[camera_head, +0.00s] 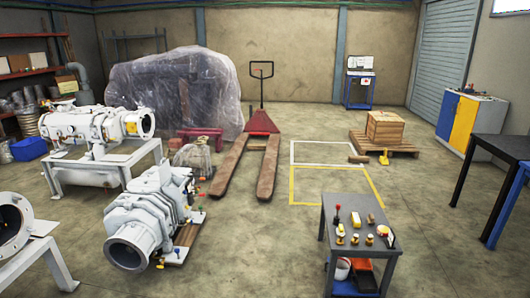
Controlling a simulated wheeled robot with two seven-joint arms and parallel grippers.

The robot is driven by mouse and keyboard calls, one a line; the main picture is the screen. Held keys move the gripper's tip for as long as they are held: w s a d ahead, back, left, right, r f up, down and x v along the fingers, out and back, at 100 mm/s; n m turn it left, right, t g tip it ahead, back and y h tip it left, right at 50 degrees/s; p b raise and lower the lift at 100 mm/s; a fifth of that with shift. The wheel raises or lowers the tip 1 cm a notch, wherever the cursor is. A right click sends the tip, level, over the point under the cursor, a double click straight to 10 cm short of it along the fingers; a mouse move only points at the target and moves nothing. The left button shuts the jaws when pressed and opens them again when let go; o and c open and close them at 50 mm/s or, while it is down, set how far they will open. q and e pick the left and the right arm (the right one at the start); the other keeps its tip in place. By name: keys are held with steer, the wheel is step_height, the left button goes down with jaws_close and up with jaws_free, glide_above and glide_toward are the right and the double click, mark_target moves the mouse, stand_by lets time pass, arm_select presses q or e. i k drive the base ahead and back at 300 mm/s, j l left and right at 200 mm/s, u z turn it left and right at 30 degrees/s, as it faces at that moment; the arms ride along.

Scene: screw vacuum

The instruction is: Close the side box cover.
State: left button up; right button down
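Several white-grey screw vacuum machines stand at the left. One long machine (92,127) rests on a white frame, with a small yellow patch (131,128) near its right end. A second machine (148,215) stands lower in front of it, its round flanged opening facing me. Part of a third machine (12,225) shows at the left edge on a white stand. I cannot make out a side box or its cover on any of them, nor whether one is open. Neither of my grippers is in view.
A dark tool table (335,208) with small parts stands at the front right. A red pallet jack (262,122) is in the middle. A carton (385,127) sits on a pallet behind. A black table (500,146) and a blue-yellow cabinet (464,120) stand right. The centre floor is clear.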

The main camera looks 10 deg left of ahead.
mark_target(165, 171)
steer(key=i+u, duration=0.4)
steer(key=i, duration=0.45)
steer(key=i+l+u, duration=0.15)
steer(key=i+u, duration=0.2)
steer(key=i, duration=0.5)
